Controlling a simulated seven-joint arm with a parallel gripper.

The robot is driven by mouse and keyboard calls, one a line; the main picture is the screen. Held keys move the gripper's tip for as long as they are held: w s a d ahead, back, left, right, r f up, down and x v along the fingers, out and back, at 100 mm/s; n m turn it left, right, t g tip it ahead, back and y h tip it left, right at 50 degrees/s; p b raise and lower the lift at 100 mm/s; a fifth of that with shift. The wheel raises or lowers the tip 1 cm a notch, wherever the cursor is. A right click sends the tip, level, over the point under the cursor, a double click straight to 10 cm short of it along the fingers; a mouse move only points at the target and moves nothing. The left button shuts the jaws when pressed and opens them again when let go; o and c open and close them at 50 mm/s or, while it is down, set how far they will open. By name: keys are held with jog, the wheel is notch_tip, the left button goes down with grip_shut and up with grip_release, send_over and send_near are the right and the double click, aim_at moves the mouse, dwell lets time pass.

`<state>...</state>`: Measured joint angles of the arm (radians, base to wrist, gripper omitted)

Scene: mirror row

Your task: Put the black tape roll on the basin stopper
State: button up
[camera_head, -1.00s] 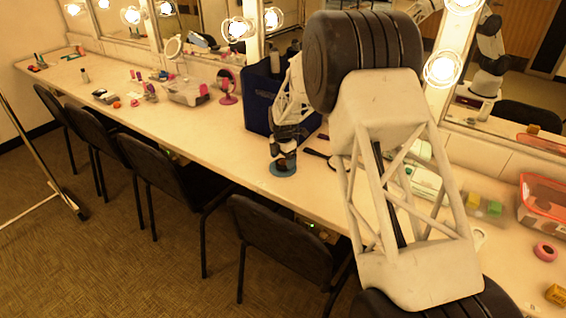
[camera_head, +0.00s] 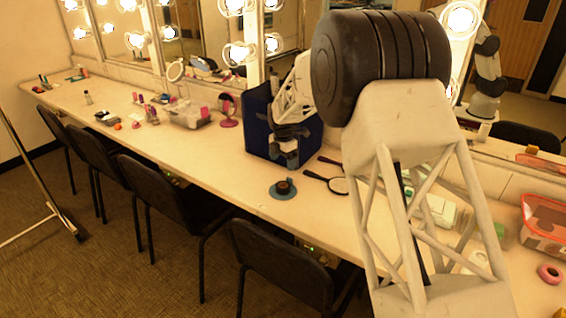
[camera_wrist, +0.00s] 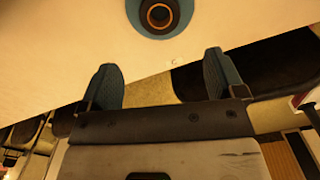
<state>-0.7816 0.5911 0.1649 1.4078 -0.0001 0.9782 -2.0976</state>
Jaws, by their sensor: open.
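The black tape roll (camera_head: 284,186) lies on the blue, disc-shaped basin stopper (camera_head: 273,191) near the counter's front edge. In the wrist view the roll (camera_wrist: 159,15) shows at the top, with the stopper (camera_wrist: 134,14) as a blue ring all around it. It sits roughly central there, and nothing holds it. My gripper (camera_head: 291,160) is above and slightly behind the roll, apart from it, in front of the blue bin. In the wrist view its two fingers (camera_wrist: 160,75) are spread wide with nothing between them.
A dark blue bin (camera_head: 262,143) stands just behind my gripper. Hand mirrors (camera_head: 339,186) lie to the right of the stopper. A pink roll (camera_head: 549,273) and a clear red-rimmed container (camera_head: 545,225) are at far right. Black chairs (camera_head: 280,262) line the front.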

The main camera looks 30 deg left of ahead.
jog(key=shift+d+r, duration=0.1)
dwell(0.7)
jog(key=s+d+r+m, duration=0.3)
jog(key=d+r+m, duration=0.35)
jog(key=d, duration=0.85)
jog(key=s+d+r+m+t, duration=0.1)
jog(key=s+d+r+m, duration=0.25)
jog(key=d+r, duration=0.8)
jog(key=s+d+r+m, duration=0.2)
jog(key=d+r+m, duration=0.35)
jog(key=d, duration=1.25)
jog(key=s+d+r+m+t, duration=0.1)
jog(key=s+d+r+m, duration=0.1)
jog(key=s+d+m, duration=1.1)
jog(key=s+d+f+m, duration=0.2)
jog(key=s+d, duration=0.4)
jog(key=s, duration=0.4)
jog(key=s+d+f+m, duration=0.2)
jog(key=s+d+f, duration=0.1)
jog(key=s+d, duration=0.4)
jog(key=s, duration=0.3)
jog(key=shift+m+t, duration=0.3)
jog(key=shift+m, duration=0.05)
